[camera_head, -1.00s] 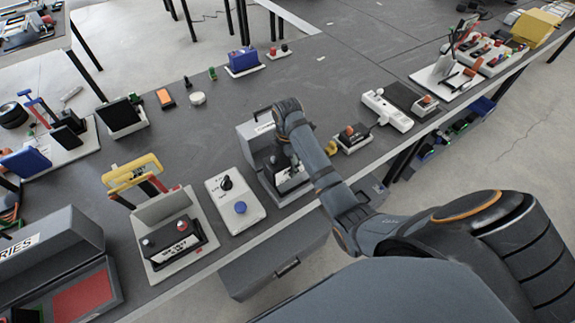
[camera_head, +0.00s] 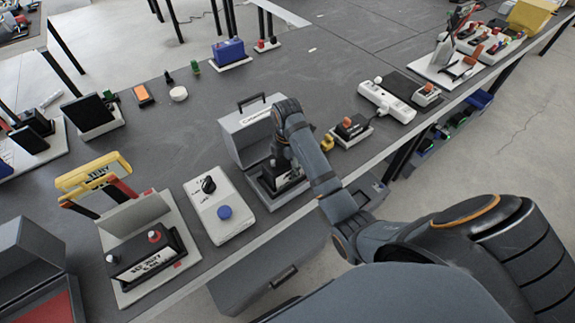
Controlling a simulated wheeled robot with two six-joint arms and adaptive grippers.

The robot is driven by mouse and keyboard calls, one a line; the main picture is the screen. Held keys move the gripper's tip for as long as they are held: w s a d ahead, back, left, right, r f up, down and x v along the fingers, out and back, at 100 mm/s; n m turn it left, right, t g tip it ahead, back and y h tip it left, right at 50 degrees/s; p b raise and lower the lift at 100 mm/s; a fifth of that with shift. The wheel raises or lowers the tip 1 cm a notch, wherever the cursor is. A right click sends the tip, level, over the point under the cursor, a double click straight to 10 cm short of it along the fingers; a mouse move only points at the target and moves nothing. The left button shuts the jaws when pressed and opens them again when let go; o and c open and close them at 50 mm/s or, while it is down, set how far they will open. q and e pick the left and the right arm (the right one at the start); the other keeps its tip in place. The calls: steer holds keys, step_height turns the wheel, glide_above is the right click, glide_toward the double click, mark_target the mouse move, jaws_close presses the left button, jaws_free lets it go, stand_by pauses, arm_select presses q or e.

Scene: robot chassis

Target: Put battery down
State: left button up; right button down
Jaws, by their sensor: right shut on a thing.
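My right gripper (camera_head: 282,160) points down into the open grey case (camera_head: 233,137) near the table's front edge. It is shut on a dark battery (camera_head: 291,179) with a white label, low inside the case. The gripper and arm hide part of the battery, so I cannot tell whether it touches the case floor. Another black battery (camera_head: 146,257) with a red terminal and a white label sits on a white stand at the left. My left gripper is out of view.
A white box with a blue button (camera_head: 223,212) stands just left of the case. The tabletop (camera_head: 210,125) behind the case is mostly clear.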

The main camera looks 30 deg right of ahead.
steer(key=shift+w+a+f, duration=0.1)
steer(key=shift+w+f, duration=0.05)
steer(key=shift+a, duration=0.1)
steer(key=shift+r, duration=0.25)
steer(key=shift+s, duration=0.2)
steer(key=c, duration=0.8)
jaws_free()
steer(key=shift+f, duration=0.25)
steer(key=o, duration=0.5)
steer(key=shift+s, duration=0.1)
steer(key=shift+c, duration=0.2)
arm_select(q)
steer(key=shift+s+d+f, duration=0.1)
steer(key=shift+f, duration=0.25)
